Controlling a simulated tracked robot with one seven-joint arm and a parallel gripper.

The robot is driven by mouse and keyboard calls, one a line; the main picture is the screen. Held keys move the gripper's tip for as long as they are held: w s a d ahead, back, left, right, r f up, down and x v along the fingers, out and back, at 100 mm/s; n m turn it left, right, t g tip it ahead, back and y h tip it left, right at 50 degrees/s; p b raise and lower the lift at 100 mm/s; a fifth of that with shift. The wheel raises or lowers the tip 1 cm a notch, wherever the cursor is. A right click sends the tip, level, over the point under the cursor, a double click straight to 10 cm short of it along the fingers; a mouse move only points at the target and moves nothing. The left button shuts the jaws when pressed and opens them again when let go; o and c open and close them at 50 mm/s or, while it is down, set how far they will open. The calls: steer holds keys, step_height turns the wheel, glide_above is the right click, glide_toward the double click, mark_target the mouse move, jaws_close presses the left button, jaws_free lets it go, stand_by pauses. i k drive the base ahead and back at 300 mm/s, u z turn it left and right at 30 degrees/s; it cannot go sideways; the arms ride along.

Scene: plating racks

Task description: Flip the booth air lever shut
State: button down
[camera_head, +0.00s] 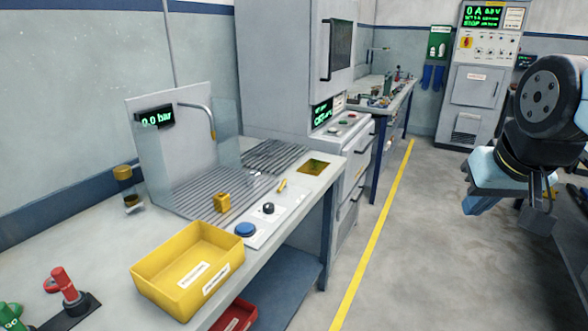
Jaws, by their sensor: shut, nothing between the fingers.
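A small yellow handle (282,185), which looks like the booth air lever, sits on a white control panel (263,224) along the front edge of the bench. It is small in view, and I cannot tell its exact position. A dark display (156,117) on the booth's back panel reads 0.0 bar in green. My gripper (540,222) hangs over the floor at the right, far from the lever and touching nothing. It is shut and empty.
A black knob (268,208) and a blue button (245,229) share the panel. A yellow bin (187,268) stands on the bench in front. A yellow block (221,202) is on the ribbed grate. A grey cabinet (293,70) stands behind. The floor aisle (410,260) is clear.

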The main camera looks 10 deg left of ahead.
mark_target(284, 184)
steer(key=i, duration=0.85)
